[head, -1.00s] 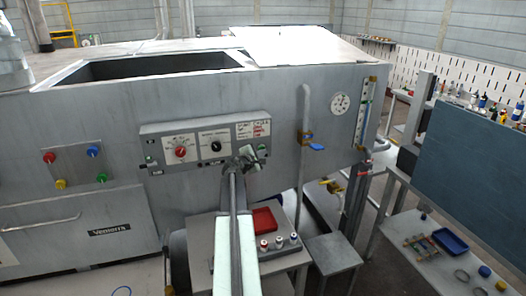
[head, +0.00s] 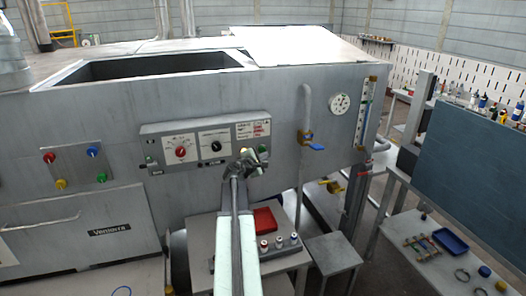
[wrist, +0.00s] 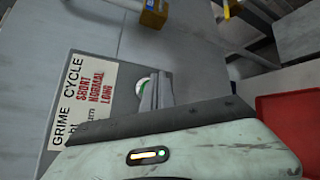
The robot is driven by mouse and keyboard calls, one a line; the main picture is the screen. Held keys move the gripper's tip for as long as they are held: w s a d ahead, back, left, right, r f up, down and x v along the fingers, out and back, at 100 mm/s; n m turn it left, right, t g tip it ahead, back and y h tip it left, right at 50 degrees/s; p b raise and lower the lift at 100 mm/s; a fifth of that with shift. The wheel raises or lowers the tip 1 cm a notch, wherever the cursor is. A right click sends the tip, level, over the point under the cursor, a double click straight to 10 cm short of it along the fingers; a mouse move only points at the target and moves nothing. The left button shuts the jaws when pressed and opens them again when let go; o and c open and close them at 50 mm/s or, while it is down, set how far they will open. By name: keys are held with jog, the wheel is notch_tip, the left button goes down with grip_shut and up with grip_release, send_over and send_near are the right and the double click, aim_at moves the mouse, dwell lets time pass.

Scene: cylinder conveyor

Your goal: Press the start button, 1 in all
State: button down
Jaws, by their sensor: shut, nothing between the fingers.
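A grey control panel (head: 195,157) is fixed to the front of the large machine, with a red knob (head: 180,152), a black knob (head: 215,147) and a label with red print (head: 252,131). A small green button (head: 264,149) is at the panel's right end. In the wrist view a green button with a pale rim (wrist: 141,86) shows beside the printed label, partly hidden by my fingers. I read no "start" marking on it. My gripper (head: 250,158) is shut and empty, in front of the panel's lower right part. I cannot tell whether the fingertips touch the button.
Red, blue, yellow and green knobs (head: 75,168) are on the machine's left. A pipe with a blue-handled valve (head: 314,146) stands right of the panel. Below is a small table with a red tray (head: 265,218) and several capped items. A side table (head: 425,262) is at right.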

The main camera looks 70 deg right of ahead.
jog(key=s+a, duration=0.2)
jog(key=a, duration=0.1)
jog(key=shift+s+a, duration=0.1)
jog(key=shift+s, duration=0.25)
dwell(0.5)
